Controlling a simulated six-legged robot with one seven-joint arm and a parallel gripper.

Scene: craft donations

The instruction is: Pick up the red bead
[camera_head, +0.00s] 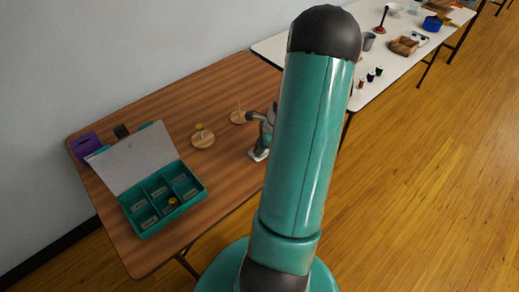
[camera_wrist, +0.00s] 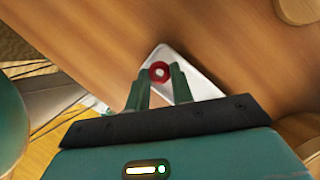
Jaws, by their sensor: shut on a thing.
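The red bead (camera_wrist: 159,71) is a small ring with a pale hole, seen in the wrist view between my fingertips. My gripper (camera_wrist: 159,82) is shut on it. Behind the bead is a small white tray (camera_wrist: 192,76); I cannot tell whether the bead touches it. In the head view the white tray (camera_head: 258,155) lies on the brown table, and my gripper (camera_head: 266,128) is above it, partly hidden by my arm. The bead cannot be made out in that view.
A teal compartment box (camera_head: 155,228) with an open lid stands at the left, a yellow bead (camera_head: 172,201) inside. Two round wooden bases with pegs (camera_head: 204,141) (camera_head: 238,119) stand behind the tray. A purple box (camera_head: 84,146) is at the far left. A white table (camera_head: 395,72) stands beyond.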

